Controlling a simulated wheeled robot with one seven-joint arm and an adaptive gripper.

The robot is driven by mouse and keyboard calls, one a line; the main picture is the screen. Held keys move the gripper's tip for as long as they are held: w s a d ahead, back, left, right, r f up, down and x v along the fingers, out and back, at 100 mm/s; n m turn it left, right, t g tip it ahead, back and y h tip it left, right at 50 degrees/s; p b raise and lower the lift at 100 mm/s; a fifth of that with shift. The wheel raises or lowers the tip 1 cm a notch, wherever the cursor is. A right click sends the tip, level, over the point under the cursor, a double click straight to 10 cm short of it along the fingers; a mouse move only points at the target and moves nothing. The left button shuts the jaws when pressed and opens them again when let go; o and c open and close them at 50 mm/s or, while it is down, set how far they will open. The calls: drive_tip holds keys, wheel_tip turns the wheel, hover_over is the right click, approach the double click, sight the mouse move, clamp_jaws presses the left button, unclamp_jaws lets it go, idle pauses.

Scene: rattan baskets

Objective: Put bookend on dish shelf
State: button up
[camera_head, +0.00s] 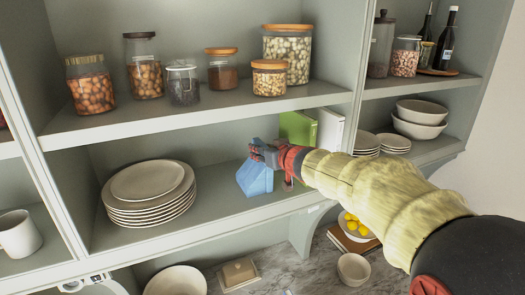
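A blue, house-shaped block (254,179), which looks like the bookend, is on or just over the middle shelf (225,203), right of a stack of plates (150,192). I cannot tell whether its base touches the board. My gripper (273,162) reaches in from the right, at the block's upper right side. One dark finger part overlaps the block's top, and a small red and dark part hangs down to its right. The fingers are small and partly hidden, so I cannot tell whether they grip the block.
Green (297,128) and white (329,129) upright books stand behind my gripper. Bowls (421,113) and small plates (394,142) fill the right compartment. Jars (145,78) line the shelf above. A mug (18,233) stands at left. Bare shelf lies between plates and block.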

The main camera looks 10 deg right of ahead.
drive_tip(key=s+d+r+m+g+h+p, duration=0.1)
drive_tip(key=s+d+m+h, duration=0.2)
drive_tip(key=s, duration=0.9)
drive_tip(key=s+d+r+m+g+h+p, duration=0.1)
drive_tip(key=s+d+h, duration=0.35)
drive_tip(key=s, duration=0.75)
drive_tip(key=s+a+f+n+g+y, duration=0.1)
drive_tip(key=s+a+f+g+y, duration=0.1)
drive_tip(key=s+f, duration=0.5)
drive_tip(key=s+a+f+g+y, duration=0.2)
drive_tip(key=s+a+f+g, duration=0.2)
drive_tip(key=s, duration=1)
wheel_tip(320, 180, down, 3)
drive_tip(key=shift+s+a+r+n+g+y, duration=0.1)
drive_tip(key=shift+s+a+n+g+y, duration=0.25)
drive_tip(key=shift+a, duration=0.45)
drive_tip(key=shift+w, duration=0.1)
wheel_tip(320, 180, down, 30)
drive_tip(key=b, duration=3)
